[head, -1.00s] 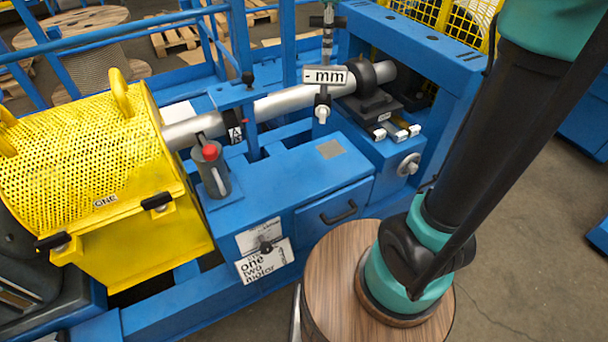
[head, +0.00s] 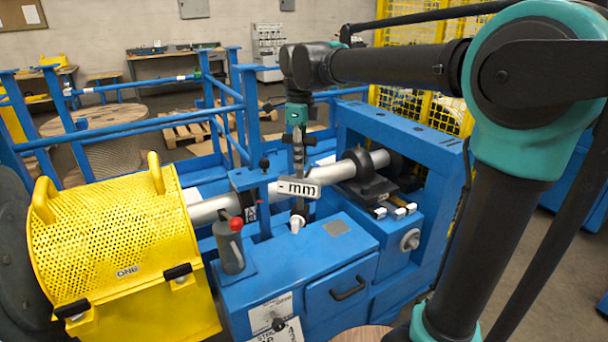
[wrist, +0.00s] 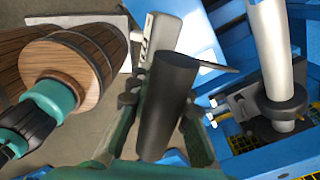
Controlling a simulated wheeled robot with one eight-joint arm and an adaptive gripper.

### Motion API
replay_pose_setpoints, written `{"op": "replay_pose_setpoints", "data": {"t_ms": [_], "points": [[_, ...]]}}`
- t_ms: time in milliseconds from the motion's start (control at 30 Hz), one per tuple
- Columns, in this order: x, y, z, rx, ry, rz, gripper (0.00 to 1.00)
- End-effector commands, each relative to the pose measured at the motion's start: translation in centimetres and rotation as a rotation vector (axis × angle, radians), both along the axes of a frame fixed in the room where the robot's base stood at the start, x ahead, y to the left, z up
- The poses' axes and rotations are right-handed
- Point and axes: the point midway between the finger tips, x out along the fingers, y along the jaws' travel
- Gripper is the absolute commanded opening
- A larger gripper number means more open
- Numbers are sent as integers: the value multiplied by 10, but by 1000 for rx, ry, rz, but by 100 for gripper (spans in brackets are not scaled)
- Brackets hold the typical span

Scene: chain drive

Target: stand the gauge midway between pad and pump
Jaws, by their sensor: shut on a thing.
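My gripper (head: 298,140) points down and is shut on the gauge. The gauge is upright in the head view, with a light display (head: 299,189) marked "- mm", a dark body and a pale lower tip. In the wrist view its dark cylinder (wrist: 168,105) lies between my fingers. The pump (head: 230,248), a grey cylinder with a red knob, stands on the blue deck left of the gauge. The pad (head: 337,228), a flat grey square, is on the deck to the right. The gauge's tip appears between them, nearer the pad; I cannot tell whether it touches the deck.
A silver shaft (head: 207,210) runs behind the gauge into a black bearing block (head: 371,181). A yellow perforated guard (head: 110,230) stands at left. The deck (head: 305,262) between pump and pad is bare.

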Motion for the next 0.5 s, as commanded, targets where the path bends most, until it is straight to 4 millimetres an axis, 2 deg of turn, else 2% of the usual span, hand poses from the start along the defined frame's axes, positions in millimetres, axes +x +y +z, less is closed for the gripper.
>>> {"op": "replay_pose_setpoints", "data": {"t_ms": [500], "points": [[0, 0, -101, 0, 0, 1, 0]]}}
